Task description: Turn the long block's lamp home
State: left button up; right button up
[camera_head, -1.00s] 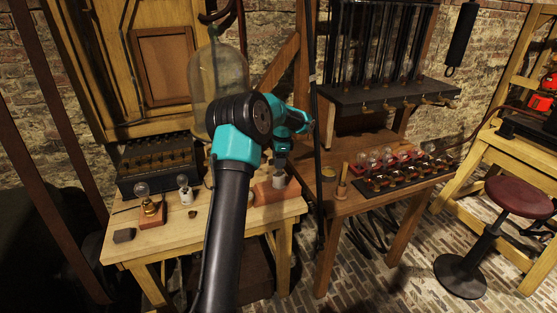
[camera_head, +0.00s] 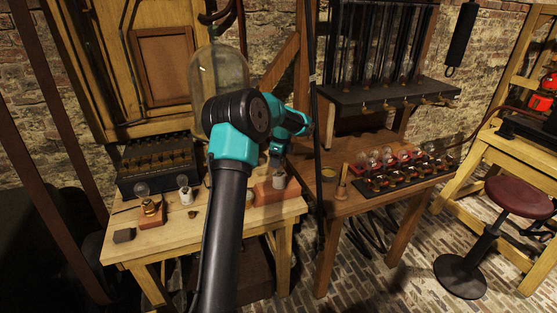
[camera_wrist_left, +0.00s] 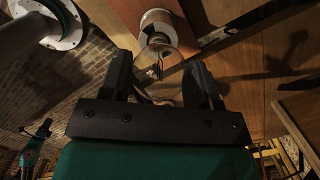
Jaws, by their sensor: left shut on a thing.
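The long block (camera_head: 266,193) is a reddish-brown wooden block on the right part of the left bench. A pale cylindrical socket (camera_head: 280,180) stands upright on it, and shows at the top of the left wrist view (camera_wrist_left: 157,20). The lamp's clear glass bulb (camera_wrist_left: 165,54) is at that socket, between the fingers of my left gripper (camera_wrist_left: 161,72), which is shut on it. The fingers partly cover the glass, and how deep the lamp sits cannot be told. In the head view my arm hides much of the bench. My right gripper is not in view.
On the left bench (camera_head: 190,230) are a small block with a brass-based lamp (camera_head: 151,211), a white socket with a bulb (camera_head: 186,194) and a dark block (camera_head: 124,235). A glass bell (camera_head: 221,85) stands behind my arm. The right table holds several lamps (camera_head: 400,165).

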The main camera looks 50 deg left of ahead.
pick_arm(q)
jog(key=m, duration=0.6)
jog(key=shift+t, duration=0.4)
jog(key=shift+m, duration=0.3)
jog(key=m, duration=0.5)
jog(key=shift+w+t, duration=0.1)
jog(key=shift+t, duration=0.2)
jog(key=o, duration=1.1)
